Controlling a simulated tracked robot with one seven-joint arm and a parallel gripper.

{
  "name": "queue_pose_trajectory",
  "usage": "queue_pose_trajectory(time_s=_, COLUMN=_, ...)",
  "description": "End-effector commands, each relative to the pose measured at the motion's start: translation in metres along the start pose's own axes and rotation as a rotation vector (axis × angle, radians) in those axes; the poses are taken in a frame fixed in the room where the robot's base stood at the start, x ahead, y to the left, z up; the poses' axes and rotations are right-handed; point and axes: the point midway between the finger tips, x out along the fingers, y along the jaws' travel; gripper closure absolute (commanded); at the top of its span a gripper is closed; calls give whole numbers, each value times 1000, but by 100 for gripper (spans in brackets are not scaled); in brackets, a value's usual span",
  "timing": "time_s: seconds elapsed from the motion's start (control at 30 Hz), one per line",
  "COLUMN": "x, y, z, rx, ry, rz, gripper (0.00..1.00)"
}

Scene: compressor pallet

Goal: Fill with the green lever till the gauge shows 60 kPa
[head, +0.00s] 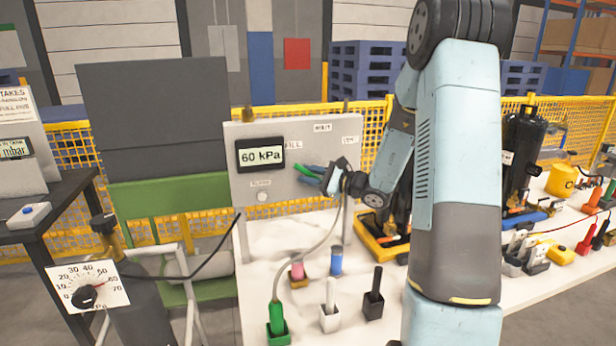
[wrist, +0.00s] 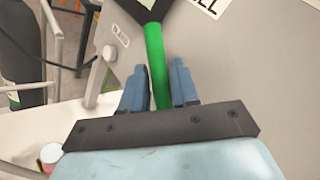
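The panel's digital gauge (head: 261,155) reads 60 kPa in the head view. The green lever (head: 316,168) sticks out below the FILL label, partly hidden by my gripper (head: 308,175). In the wrist view the green lever (wrist: 155,55) runs down between the two blue fingers of my gripper (wrist: 159,80). One finger is on each side of it, very close. Whether both fingers press on the lever cannot be told.
The grey panel (head: 290,192) stands on a white table (head: 270,238) and carries a round button (head: 263,197). A dial gauge (head: 88,287) is at lower left. A yellow fence (head: 215,222) runs behind.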

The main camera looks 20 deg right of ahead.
Motion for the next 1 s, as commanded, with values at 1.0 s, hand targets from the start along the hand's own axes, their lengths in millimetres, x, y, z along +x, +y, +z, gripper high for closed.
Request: queue_pose_trajectory(time_s=1.0, x=3, y=3, z=2, rx=2, ry=-3, rz=3, gripper=100)
